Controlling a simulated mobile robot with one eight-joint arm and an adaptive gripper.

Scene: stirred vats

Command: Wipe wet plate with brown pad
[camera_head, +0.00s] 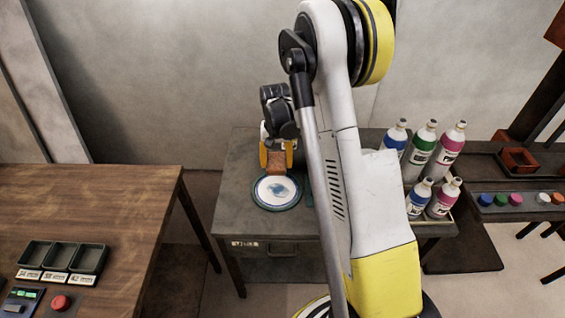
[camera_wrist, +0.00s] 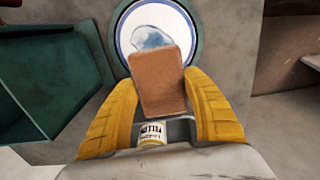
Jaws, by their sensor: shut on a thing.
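The brown pad (camera_wrist: 158,82) is held between the yellow fingers of my gripper (camera_wrist: 160,100), which is shut on it. In the head view the pad (camera_head: 275,169) hangs from my gripper (camera_head: 276,158) just behind the plate. The plate (camera_head: 277,188) is white with a blue ring and has a bluish wet patch on its middle. It lies in a dark green round holder (camera_head: 262,205) on the grey cabinet top. In the wrist view the plate (camera_wrist: 182,19) is partly covered by the pad. I cannot tell whether the pad touches the plate.
The grey cabinet (camera_head: 237,215) has bare room left of the plate. Several bottles (camera_head: 421,149) stand to the right, behind my arm. A wooden table (camera_head: 100,210) with dark trays (camera_head: 62,257) and a red button (camera_head: 61,302) is at left. A green bin (camera_wrist: 55,70) shows in the wrist view.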

